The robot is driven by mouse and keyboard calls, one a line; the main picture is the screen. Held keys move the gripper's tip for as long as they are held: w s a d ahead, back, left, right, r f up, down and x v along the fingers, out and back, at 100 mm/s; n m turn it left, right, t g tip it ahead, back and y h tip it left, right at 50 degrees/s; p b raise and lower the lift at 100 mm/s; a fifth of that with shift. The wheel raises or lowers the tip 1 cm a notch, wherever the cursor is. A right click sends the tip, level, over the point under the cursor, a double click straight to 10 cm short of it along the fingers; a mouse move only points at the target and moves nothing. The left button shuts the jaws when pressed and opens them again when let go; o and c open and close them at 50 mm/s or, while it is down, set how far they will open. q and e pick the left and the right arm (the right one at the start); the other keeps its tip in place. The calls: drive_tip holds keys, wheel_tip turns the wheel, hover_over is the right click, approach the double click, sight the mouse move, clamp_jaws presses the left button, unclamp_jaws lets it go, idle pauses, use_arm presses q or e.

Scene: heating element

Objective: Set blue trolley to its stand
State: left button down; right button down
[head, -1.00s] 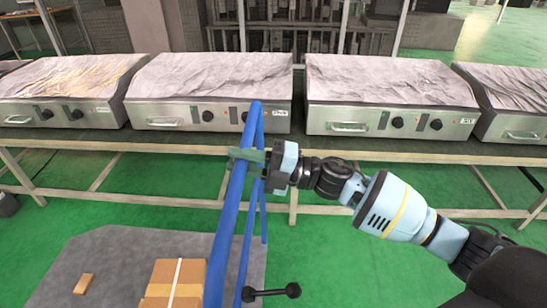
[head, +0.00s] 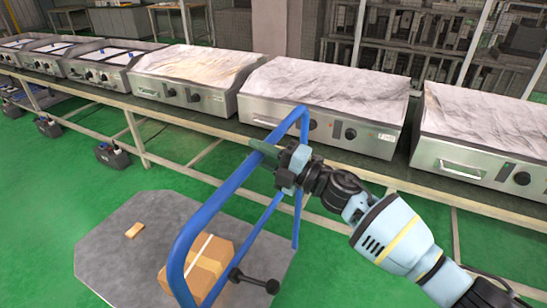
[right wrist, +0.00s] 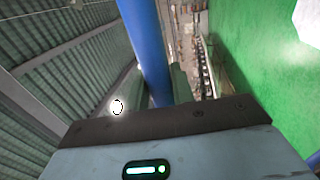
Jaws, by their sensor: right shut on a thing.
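The blue trolley shows in the head view as a tall tubular blue handle frame (head: 215,205) rising from a flat grey platform (head: 120,235). My right gripper (head: 268,152) is shut on the upper blue tube of that handle. In the right wrist view the blue tube (right wrist: 148,55) runs between the two fingers (right wrist: 160,88). I cannot make out the trolley's stand. My left gripper is out of view.
A long bench (head: 215,122) with a row of steel heating units (head: 320,100) runs across behind the trolley. Dark objects (head: 112,156) sit on the floor below the bench at left. Green floor (head: 50,200) is clear to the left of the platform.

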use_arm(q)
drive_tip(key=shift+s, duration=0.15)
use_arm(e)
drive_tip(key=shift+a, duration=0.15)
drive_tip(key=c, duration=1.5)
unclamp_jaws()
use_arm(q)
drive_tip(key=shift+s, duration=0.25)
use_arm(e)
drive_tip(key=shift+o, duration=1.3)
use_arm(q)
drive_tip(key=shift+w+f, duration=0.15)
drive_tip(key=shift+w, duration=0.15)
use_arm(e)
drive_tip(key=v, duration=0.8)
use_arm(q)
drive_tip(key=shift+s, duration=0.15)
